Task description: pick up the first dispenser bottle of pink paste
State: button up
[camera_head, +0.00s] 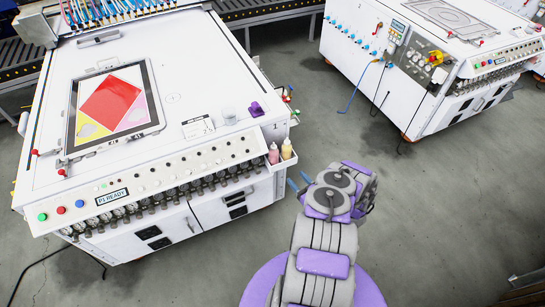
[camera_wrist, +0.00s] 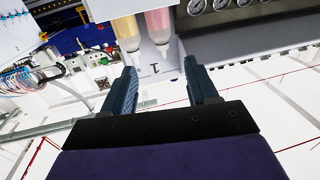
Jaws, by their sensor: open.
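The dispenser bottle of pink paste (camera_head: 273,154) stands upright in a holder at the right front corner of the near white machine. A bottle of yellow-orange paste (camera_head: 287,149) stands just to its right. My gripper (camera_head: 299,181) is below and right of the bottles in the head view, open, with its blue fingers apart. The wrist view looks upside down. There the pink bottle (camera_wrist: 158,22) and the yellow bottle (camera_wrist: 127,32) show at the top, beyond the open fingers (camera_wrist: 160,66). Nothing is between the fingers, and the pink bottle lies roughly in line with the gap.
The near machine (camera_head: 205,75) carries a framed screen with a red diamond (camera_head: 110,100), a clear cup (camera_head: 229,115) and a small purple object (camera_head: 256,108). Gauges (camera_wrist: 222,5) run close beside the bottles. A second machine (camera_head: 355,45) stands right, with open floor (camera_head: 330,115) between.

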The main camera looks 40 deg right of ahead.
jog(key=b, duration=0.3)
send_near(277, 156)
jog(key=w, duration=0.4)
jog(key=shift+w+d+r+b, duration=0.15)
jog(key=shift+w+r+b, duration=0.2)
jog(key=shift+w, duration=0.3)
jog(key=w, duration=0.1)
jog(key=w+b, duration=0.2)
jog(key=w, duration=0.1)
jog(key=shift+w+d+f, duration=0.1)
jog(key=shift+d+f, duration=0.05)
jog(key=shift+f, duration=0.2)
jog(key=shift+w+d+r, duration=0.1)
jog(key=shift+w, duration=0.25)
jog(key=c, duration=0.4)
